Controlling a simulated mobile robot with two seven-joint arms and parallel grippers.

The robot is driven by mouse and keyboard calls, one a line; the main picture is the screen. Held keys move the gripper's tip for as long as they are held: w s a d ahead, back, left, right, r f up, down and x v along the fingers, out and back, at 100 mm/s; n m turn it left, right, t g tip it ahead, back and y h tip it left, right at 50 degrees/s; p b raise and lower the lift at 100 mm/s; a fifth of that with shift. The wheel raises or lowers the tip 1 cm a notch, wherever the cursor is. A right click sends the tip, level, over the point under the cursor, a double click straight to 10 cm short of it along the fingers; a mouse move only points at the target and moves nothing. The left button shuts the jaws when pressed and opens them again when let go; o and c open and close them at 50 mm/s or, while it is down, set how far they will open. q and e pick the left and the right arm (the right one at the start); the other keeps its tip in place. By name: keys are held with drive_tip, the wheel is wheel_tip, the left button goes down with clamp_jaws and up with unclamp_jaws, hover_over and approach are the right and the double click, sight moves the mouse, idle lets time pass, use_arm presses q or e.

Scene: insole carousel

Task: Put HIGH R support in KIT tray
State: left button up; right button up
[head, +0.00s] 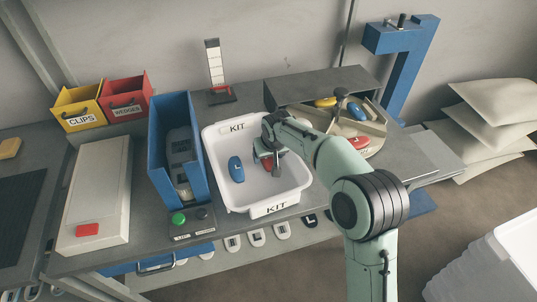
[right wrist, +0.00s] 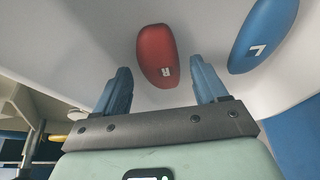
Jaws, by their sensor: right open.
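The white KIT tray (head: 225,195) stands on the bench. Inside it lie a blue support (head: 236,168) and a red support (head: 267,165), apart from each other. The red one is partly hidden by my right gripper (head: 268,152), which is over the tray. In the right wrist view the red support (right wrist: 157,55) lies just beyond my right gripper (right wrist: 161,78), whose two blue fingers are spread with nothing between them. The red support bears a small white mark, too small to read surely; the blue support (right wrist: 262,35) bears an L. My left gripper is not in view.
The carousel (head: 375,128) right of the tray holds a yellow piece (head: 326,102) and a red piece (head: 359,143). A blue holder (head: 168,110) stands left of the tray, with a green button (head: 179,219) in front. CLIPS (head: 79,119) and WEDGES (head: 127,110) bins stand behind left.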

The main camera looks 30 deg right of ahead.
drive_tip(key=p+v, duration=0.2)
drive_tip(key=v, duration=1)
idle(0.3)
